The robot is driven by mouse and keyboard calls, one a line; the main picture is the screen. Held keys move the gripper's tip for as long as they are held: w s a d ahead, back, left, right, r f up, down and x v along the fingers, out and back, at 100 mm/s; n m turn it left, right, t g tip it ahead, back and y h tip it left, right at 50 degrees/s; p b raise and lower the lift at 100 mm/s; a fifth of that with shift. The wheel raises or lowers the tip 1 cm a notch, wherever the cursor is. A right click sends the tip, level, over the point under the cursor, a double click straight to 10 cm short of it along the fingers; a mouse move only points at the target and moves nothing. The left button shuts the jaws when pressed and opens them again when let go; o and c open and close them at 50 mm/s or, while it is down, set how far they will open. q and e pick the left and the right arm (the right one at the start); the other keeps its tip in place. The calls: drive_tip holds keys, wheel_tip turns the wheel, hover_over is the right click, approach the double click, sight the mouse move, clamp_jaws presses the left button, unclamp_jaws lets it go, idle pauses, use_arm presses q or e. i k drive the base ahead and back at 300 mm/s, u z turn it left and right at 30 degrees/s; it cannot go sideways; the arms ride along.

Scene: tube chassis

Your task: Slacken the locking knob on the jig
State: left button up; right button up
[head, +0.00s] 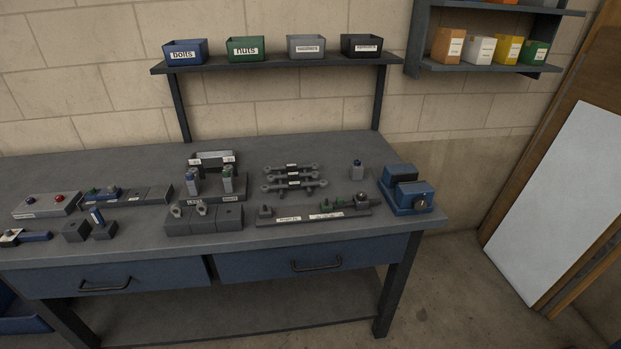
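A long, low dark fixture plate (290,222) lies along the front right of the bench, with labels on its front edge too small to read. A green part (338,203) and a dark knob-like piece (361,197) sit toward its right end. A small dark block (265,211) stands at its left end. A blue device (402,188) at the bench's right end carries a dark round knob (420,203) on its front. I cannot tell for certain which of these is the jig's locking knob. Neither of my grippers is in view.
Labelled bins stand on a raised shelf (275,63) behind. A white panel (560,200) leans at right.

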sight(361, 196)
drive_tip(key=u, duration=0.4)
drive_tip(key=i, duration=1.3)
drive_tip(key=z, duration=0.7)
